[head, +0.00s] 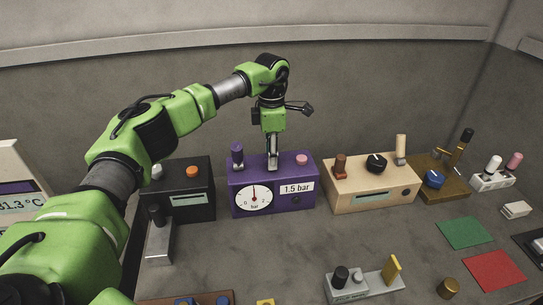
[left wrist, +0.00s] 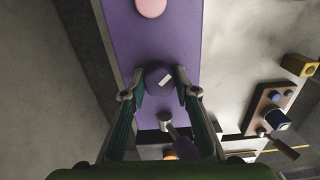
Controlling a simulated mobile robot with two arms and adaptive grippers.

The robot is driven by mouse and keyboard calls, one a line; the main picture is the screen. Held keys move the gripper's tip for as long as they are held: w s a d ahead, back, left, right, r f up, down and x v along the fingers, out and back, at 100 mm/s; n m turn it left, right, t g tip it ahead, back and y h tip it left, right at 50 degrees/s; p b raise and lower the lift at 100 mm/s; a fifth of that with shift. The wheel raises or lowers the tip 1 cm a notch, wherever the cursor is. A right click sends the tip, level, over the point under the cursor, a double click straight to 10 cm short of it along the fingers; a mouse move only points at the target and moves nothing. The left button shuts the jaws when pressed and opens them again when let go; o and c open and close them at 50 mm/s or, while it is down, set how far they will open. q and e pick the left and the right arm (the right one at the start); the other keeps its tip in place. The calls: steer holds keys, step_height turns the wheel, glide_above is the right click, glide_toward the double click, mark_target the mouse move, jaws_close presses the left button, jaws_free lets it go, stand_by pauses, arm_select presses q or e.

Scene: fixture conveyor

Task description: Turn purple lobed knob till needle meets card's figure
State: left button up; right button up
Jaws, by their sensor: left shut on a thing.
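The purple box (head: 235,183) stands at the back middle of the bench. Its front bears a round dial (head: 254,200) marked in bar, with the red needle close to straight up. A white card (head: 297,189) beside the dial reads 1.5 bar. My left gripper (head: 272,166) points straight down onto the box top and hides the knob in the head view. In the left wrist view the purple lobed knob (left wrist: 159,80), with a white mark on top, sits between the fingertips of my left gripper (left wrist: 160,92), which is shut on it. My right gripper is out of view.
On the purple box, a purple lever (head: 237,157) stands left of my gripper and a pink button (head: 301,160) right. A black box (head: 180,183) with an orange knob is at left, a beige box (head: 345,192) at right.

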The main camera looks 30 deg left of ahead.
arm_select(q)
steer(key=shift+r+m, duration=0.1)
steer(key=shift+m, duration=1)
steer(key=o, duration=1.1)
step_height(320, 180, up, 12)
